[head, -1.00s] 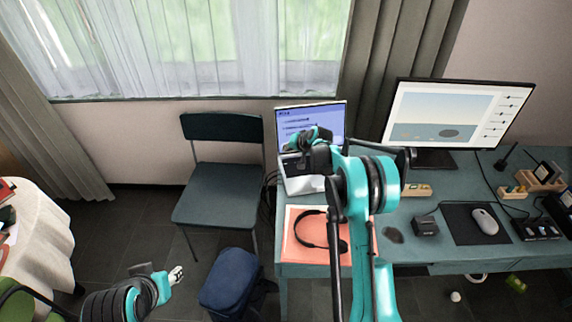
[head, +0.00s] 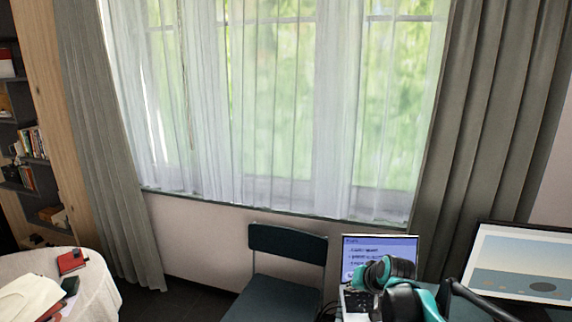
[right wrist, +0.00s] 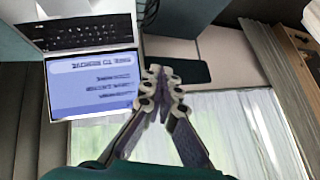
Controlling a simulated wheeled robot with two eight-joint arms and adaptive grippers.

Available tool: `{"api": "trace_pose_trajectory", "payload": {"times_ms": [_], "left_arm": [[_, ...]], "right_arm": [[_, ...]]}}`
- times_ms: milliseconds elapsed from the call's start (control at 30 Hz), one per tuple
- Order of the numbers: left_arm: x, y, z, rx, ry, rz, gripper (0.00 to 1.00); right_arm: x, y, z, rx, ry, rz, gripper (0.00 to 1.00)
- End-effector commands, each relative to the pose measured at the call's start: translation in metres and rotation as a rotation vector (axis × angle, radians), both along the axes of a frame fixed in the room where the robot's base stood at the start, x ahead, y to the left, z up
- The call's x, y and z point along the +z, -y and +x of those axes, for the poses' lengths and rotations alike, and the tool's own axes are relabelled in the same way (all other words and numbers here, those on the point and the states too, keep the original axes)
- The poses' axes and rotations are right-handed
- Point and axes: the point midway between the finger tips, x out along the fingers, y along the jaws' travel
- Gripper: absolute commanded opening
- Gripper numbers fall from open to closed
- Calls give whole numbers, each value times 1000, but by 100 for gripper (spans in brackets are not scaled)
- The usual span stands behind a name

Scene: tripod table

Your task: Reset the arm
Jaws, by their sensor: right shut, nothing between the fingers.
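My right arm (head: 388,272) shows at the bottom right of the head view, in front of the laptop (head: 375,252). My right gripper shows in the right wrist view (right wrist: 162,88) with its two fingers together and nothing between them. There the laptop (right wrist: 95,82) appears upside down to the left of the fingers, and its screen is lit. The fingers appear clear of the laptop in that view. My left gripper is outside the head view.
A dark chair (head: 287,243) stands left of the laptop, below the curtained window (head: 280,110). A round table with a white cloth (head: 98,290) holds books at the lower left. A bookshelf (head: 28,190) stands at the far left.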

Motion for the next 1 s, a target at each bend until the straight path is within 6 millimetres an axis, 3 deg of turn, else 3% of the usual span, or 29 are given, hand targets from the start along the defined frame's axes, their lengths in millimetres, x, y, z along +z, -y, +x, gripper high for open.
{"api": "trace_pose_trajectory", "payload": {"times_ms": [33, 233, 500, 700, 1000], "left_arm": [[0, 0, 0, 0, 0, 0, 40], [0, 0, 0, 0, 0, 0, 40], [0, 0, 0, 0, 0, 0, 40], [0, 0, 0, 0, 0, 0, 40], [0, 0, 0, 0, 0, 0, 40]], "right_arm": [[8, -5, -26, 12, -3, -21, 0], [21, -15, -121, 59, -15, -115, 0], [-2, -18, -237, 118, -31, -236, 0], [-25, -15, -282, 145, -36, -290, 0], [-30, -14, -291, 150, -36, -304, 0]]}}
